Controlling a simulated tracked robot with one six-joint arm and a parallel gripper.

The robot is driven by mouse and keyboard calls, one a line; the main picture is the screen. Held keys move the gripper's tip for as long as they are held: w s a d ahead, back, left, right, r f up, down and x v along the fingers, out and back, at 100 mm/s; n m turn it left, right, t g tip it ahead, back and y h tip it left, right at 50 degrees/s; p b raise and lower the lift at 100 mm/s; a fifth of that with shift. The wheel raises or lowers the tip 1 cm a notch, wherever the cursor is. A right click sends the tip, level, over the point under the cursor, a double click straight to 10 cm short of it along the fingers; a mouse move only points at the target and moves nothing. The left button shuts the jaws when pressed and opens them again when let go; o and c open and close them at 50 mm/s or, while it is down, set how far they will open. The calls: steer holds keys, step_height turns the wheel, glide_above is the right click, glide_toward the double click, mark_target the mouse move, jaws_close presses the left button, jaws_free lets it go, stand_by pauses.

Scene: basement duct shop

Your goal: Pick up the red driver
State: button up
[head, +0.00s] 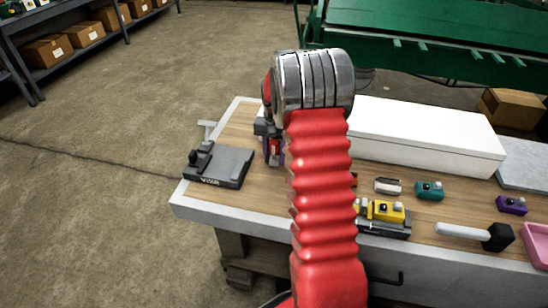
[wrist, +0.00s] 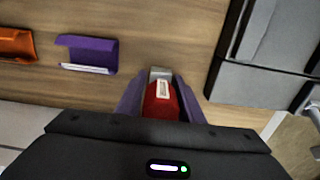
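The red driver (wrist: 161,101), with a white label and a grey end, is between the two purple fingers of my gripper (wrist: 160,88) in the wrist view. The fingers lie along both sides of it, close against it. Whether they press on it I cannot tell. In the head view a small part of the red driver (head: 274,148) shows beside my red arm, low over the left part of the wooden worktop. My arm hides most of the gripper there. Whether the driver touches the worktop is unclear.
A grey block with a black clamp (head: 217,166) sits at the bench's left end. A long white box (head: 425,135) stands behind. Yellow (head: 388,211), teal (head: 430,190) and purple (head: 511,204) items and a mallet (head: 478,234) lie right. Orange (wrist: 15,43) and purple (wrist: 87,53) pieces lie nearby.

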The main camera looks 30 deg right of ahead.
mark_target(275, 141)
steer(key=c, duration=0.7)
steer(key=shift+c, duration=0.2)
step_height(275, 141, up, 10)
steer(key=shift+r, duration=0.1)
stand_by(0.6)
